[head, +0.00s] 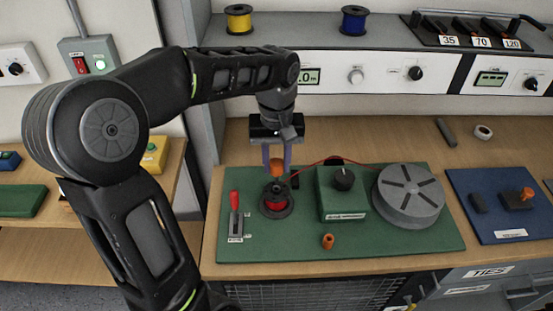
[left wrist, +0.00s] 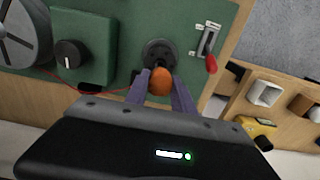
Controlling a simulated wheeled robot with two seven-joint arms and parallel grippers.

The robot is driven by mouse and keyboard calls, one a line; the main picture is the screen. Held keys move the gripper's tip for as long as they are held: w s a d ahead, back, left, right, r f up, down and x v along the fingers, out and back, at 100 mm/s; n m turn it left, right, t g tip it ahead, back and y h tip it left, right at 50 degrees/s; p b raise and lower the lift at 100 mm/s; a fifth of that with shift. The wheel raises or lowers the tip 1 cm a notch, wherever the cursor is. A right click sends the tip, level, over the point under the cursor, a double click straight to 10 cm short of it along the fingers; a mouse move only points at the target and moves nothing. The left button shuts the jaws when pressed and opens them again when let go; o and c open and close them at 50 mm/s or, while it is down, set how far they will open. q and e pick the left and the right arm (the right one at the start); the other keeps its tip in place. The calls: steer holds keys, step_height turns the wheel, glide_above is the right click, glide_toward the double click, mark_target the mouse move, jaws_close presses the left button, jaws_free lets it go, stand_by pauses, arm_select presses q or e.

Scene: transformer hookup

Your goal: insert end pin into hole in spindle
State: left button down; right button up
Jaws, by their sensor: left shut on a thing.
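My left gripper (head: 277,165) is shut on the end pin, whose orange-brown head (head: 277,166) shows between the fingers. In the left wrist view the pin's round head (left wrist: 161,82) sits between the two purple-grey fingertips. The pin is over or close to the black spindle (head: 277,200), which has a red part inside, on the green board (head: 300,250). The pin's lower end and the spindle's hole are hidden, so I cannot tell whether the pin is in it. The spindle also shows in the left wrist view (left wrist: 160,52). My right gripper is not in view.
A red-handled lever (head: 235,210) stands left of the spindle. A green box with a black knob (head: 342,190) and a grey slotted disc (head: 408,195) stand to the right. A red wire (head: 325,162) runs behind. A small orange piece (head: 328,241) is at the board's front.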

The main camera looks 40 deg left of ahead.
mark_target(277, 178)
arm_select(q)
steer(key=shift+f+b, duration=0.35)
steer(key=shift+f, duration=0.45)
steer(key=shift+f+b, duration=1.6)
steer(key=shift+f, duration=0.55)
stand_by(0.4)
steer(key=c, duration=1)
jaws_free()
steer(key=shift+r, duration=0.15)
step_height(277, 178, up, 5)
steer(key=p, duration=0.4)
